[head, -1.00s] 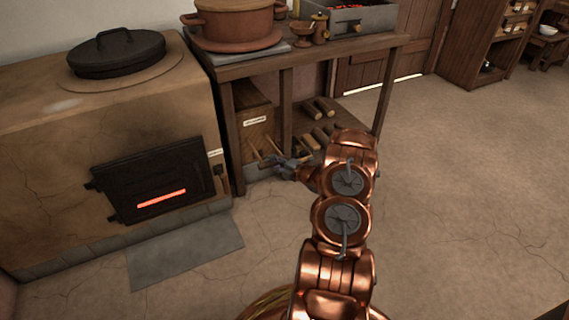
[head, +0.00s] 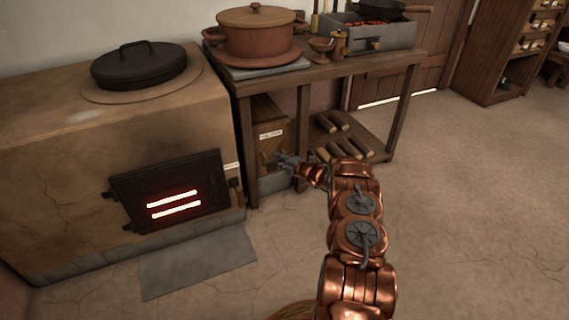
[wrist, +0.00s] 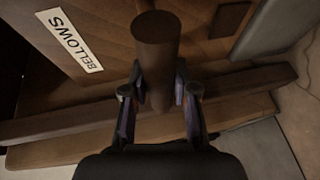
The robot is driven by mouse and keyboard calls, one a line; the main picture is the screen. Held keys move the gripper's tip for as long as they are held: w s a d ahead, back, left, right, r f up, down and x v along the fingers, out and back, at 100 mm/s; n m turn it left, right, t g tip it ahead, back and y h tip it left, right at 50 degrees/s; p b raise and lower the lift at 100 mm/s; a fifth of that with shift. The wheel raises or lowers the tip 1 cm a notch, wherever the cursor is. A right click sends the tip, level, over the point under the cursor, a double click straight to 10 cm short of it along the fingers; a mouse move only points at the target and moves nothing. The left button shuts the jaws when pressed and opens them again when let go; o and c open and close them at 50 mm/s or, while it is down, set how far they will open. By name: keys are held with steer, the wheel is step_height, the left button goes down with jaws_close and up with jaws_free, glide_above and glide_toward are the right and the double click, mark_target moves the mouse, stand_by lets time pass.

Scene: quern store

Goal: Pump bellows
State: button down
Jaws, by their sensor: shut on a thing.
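The bellows (head: 270,115) are a brown wooden box under the table, right of the stove. Their white label reads BELLOWS in the wrist view (wrist: 70,40). A round dark wooden handle (wrist: 155,45) sticks out from them toward my wrist camera. My gripper (wrist: 158,92) is shut on this handle, one finger on each side. In the head view my gripper (head: 286,160) is in front of the box, below the label, and the handle is mostly hidden there. The stove door (head: 170,193) shows two bright glowing slots.
The clay stove (head: 60,150) stands at the left with a black lid (head: 138,62) on top. The wooden table (head: 350,72) carries a clay pot (head: 255,35) and a grey brazier (head: 370,35). Several logs (head: 345,128) lie on its lower shelf.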

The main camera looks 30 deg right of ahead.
steer(key=shift+w+d+f, duration=0.15)
steer(key=shift+w+f, duration=0.05)
steer(key=shift+w, duration=0.05)
steer(key=c, duration=1)
jaws_free()
steer(key=shift+o, duration=0.6)
steer(key=shift+w+r, duration=0.1)
steer(key=v, duration=1.2)
steer(key=shift+r, duration=0.1)
